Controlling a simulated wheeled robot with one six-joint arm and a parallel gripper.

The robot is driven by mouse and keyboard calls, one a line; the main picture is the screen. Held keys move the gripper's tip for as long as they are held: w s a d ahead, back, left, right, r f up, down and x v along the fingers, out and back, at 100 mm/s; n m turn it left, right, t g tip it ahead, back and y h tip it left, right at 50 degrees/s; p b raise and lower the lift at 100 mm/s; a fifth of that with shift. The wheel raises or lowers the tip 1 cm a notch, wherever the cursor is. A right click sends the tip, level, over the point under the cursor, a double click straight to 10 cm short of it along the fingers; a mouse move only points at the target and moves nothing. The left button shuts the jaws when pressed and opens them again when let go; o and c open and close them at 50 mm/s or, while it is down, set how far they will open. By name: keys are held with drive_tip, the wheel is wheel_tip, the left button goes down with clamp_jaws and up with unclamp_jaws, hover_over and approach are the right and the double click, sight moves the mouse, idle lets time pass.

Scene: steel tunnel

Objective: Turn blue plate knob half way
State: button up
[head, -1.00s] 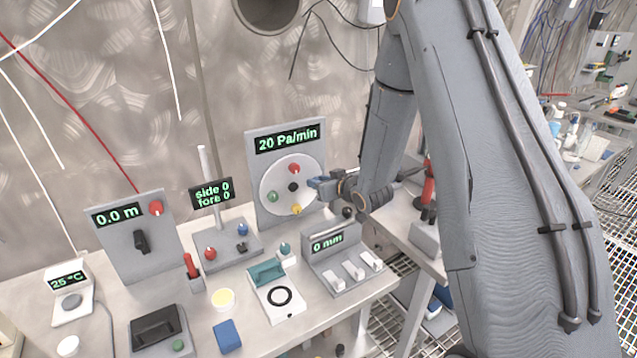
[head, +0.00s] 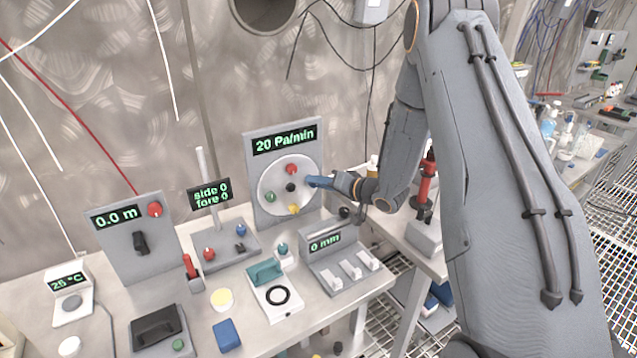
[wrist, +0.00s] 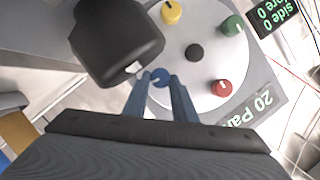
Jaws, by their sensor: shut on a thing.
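The upright grey panel (head: 255,215) bears a round white plate (head: 268,185) with red (head: 292,169), green (head: 271,196) and yellow (head: 294,209) knobs around a black centre knob (head: 291,187). My gripper (head: 316,182) is at the plate's right side in the head view, where its fingers hide the blue knob. In the wrist view the blue knob (wrist: 159,76) sits between the fingertips of my gripper (wrist: 160,82), which are shut on it. A light pointer line shows on the knob. The panel's display (head: 286,139) reads 20 Pa/min.
A large black piece (wrist: 115,42) covers the plate's edge beside my fingers in the wrist view. A low panel (head: 345,268) with white switches and a 0 mm display stands below my gripper. A side/fore display post (head: 210,193) stands left of the plate.

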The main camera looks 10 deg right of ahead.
idle(0.4)
drive_tip(key=o, duration=1)
drive_tip(key=shift+o, duration=0.2)
drive_tip(key=shift+d, duration=0.1)
drive_tip(key=b+v, duration=0.2)
drive_tip(key=v, duration=0.5)
drive_tip(key=shift+s+d, duration=0.25)
